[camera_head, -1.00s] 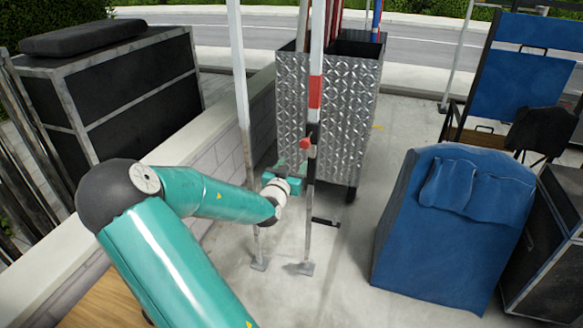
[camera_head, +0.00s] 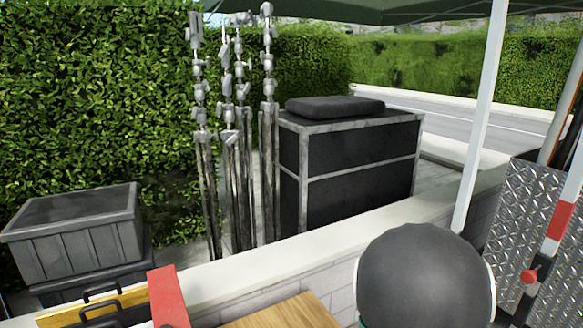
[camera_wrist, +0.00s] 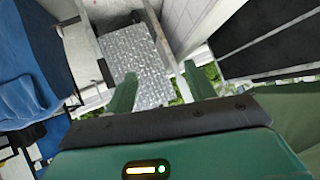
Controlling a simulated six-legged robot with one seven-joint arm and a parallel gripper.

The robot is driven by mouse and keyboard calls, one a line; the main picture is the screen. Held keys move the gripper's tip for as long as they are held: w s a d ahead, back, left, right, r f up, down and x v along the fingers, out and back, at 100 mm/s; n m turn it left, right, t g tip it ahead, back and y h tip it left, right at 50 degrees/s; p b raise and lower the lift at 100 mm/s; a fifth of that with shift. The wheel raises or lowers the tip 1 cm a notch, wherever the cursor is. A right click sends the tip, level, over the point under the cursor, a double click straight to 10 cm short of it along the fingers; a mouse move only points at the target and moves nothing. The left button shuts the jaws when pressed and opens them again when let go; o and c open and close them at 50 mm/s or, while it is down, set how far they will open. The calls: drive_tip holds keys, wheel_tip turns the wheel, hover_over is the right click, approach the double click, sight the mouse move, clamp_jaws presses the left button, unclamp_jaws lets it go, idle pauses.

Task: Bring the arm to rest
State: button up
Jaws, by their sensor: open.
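My gripper (camera_wrist: 159,71) shows in the wrist view with its two green fingers spread apart. Nothing is between them at close range; a silver patterned metal surface (camera_wrist: 140,60) lies beyond the fingertips. In the head view only a black rounded joint of my arm (camera_head: 425,275) shows at the lower right. My gripper is outside that view, so its place relative to the pole with the red band (camera_head: 560,218) cannot be told there.
A low wall (camera_head: 300,245) runs across in front of me. Behind it stand a black case (camera_head: 360,165), several metal stands (camera_head: 268,130) and grey crates (camera_head: 75,250). A diamond-plate cart (camera_head: 515,225) and a white post (camera_head: 480,130) are at the right. A blue covered thing (camera_wrist: 30,85) is at the wrist view's left.

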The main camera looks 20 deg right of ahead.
drive_tip(key=a+r+n+t+y, duration=0.1)
drive_tip(key=a+r+n+y, duration=0.35)
drive_tip(key=a, duration=0.85)
drive_tip(key=a+r+n+y, duration=0.3)
drive_tip(key=a+r+y, duration=0.15)
drive_tip(key=a, duration=0.75)
drive_tip(key=s+a+r+n+g, duration=0.1)
drive_tip(key=s+a+r+n, duration=0.1)
drive_tip(key=s+a, duration=0.4)
drive_tip(key=s+a+r+n, duration=0.3)
drive_tip(key=s+a+n, duration=0.1)
drive_tip(key=s+a, duration=0.3)
drive_tip(key=shift+s+r+g, duration=0.35)
drive_tip(key=shift+s+g, duration=0.05)
drive_tip(key=shift+n, duration=0.25)
drive_tip(key=c, duration=0.4)
drive_tip(key=shift+d, duration=0.1)
drive_tip(key=shift+d, duration=0.2)
